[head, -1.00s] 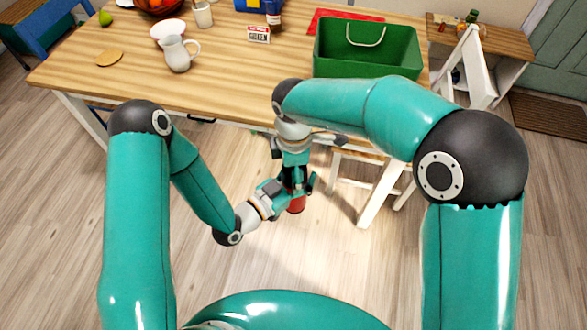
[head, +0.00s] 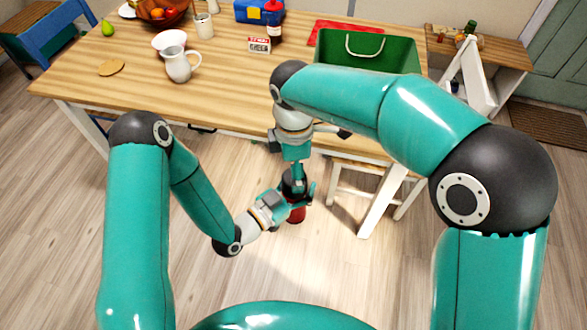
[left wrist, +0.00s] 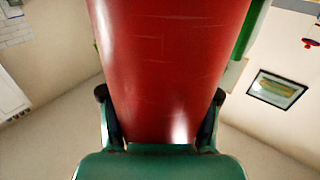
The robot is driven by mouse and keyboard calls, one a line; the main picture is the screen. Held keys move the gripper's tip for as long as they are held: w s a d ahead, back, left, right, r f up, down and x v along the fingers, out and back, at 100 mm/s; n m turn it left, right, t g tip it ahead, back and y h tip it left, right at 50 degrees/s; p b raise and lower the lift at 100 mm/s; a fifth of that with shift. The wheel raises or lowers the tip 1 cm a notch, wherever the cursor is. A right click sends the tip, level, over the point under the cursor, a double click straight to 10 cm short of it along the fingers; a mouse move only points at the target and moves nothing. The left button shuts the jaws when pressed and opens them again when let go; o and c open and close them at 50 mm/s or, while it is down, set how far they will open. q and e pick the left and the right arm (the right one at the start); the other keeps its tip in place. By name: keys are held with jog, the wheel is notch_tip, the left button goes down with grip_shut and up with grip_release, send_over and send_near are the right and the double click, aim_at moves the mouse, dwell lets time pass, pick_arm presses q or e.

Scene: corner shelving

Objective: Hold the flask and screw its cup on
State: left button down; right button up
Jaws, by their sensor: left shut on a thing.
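The flask is a red cylinder; its lower part (head: 297,214) shows just under my left gripper (head: 299,198) in the head view. In the left wrist view the red flask (left wrist: 165,60) fills the middle, between the two fingers of my left gripper (left wrist: 160,120), which is shut on it. My right gripper (head: 293,180) points down from above, directly over the flask, with its dark finger end meeting the top of the left gripper. Its fingertips and the flask's top are hidden, so I cannot tell whether it is open or shut. I cannot make out the cup.
A white stool (head: 365,180) stands close on the right.

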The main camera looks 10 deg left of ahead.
aim_at(295, 199)
notch_tip(295, 199, up, 3)
jog(key=shift+s+f, duration=0.1)
jog(key=shift+f, duration=0.1)
jog(key=shift+f, duration=0.2)
jog(key=shift+f, duration=3.9)
jog(key=c, duration=1)
jog(key=o, duration=1.1)
